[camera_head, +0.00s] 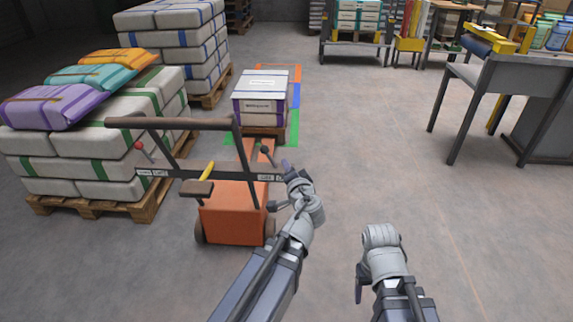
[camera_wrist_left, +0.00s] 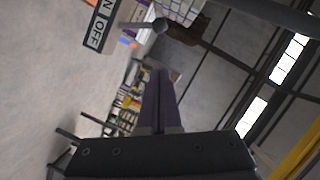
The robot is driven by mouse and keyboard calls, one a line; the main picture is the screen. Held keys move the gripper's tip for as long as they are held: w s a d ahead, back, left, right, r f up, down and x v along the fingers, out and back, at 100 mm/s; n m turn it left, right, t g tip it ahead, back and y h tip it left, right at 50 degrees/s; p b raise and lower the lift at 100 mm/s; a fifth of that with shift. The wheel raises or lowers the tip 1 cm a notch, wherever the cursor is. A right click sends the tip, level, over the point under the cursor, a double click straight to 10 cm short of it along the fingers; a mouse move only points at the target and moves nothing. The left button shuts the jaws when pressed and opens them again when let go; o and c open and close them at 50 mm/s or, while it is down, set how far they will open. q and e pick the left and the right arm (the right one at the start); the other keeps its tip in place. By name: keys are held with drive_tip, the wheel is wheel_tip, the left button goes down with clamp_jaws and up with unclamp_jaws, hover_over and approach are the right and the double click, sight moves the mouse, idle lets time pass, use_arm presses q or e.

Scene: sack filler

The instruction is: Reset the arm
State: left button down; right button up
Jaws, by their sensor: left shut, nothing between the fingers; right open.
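My left gripper (camera_head: 287,168) is by the right side of the orange cart's (camera_head: 232,212) handle frame, near its label bar. In the left wrist view its two dark fingers (camera_wrist_left: 159,98) are together with nothing between them. A lever with a round dark knob (camera_wrist_left: 160,25) lies beyond the fingertips, apart from them, beside a black ON/OFF label (camera_wrist_left: 98,25). In the head view a black-knobbed lever (camera_head: 265,150) stands on the right of the frame and a red-knobbed lever (camera_head: 139,146) on the left. My right gripper (camera_head: 359,287) hangs low over clear floor, open, partly hidden by its wrist.
A white box (camera_head: 260,92) with purple trim stands in front of the cart amid coloured floor markings. Pallets of sacks (camera_head: 100,130) stand to the left, with coloured sacks on top. A grey table (camera_head: 505,85) is at right. The middle floor is clear.

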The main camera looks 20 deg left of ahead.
use_arm(q)
drive_tip(key=s+d+f+n+g+h, duration=0.2)
drive_tip(key=s+d+f+g+h, duration=0.5)
drive_tip(key=s+d+f+g, duration=1)
drive_tip(key=s+r+t+p, duration=0.1)
drive_tip(key=s+r+p, duration=0.1)
drive_tip(key=r+p, duration=1.3)
drive_tip(key=s+r+t+p, duration=0.2)
drive_tip(key=r+p, duration=1.3)
drive_tip(key=p, duration=0.1)
drive_tip(key=shift+s+d+r+h, duration=0.2)
drive_tip(key=shift+s+d+h, duration=0.1)
drive_tip(key=shift+d, duration=0.1)
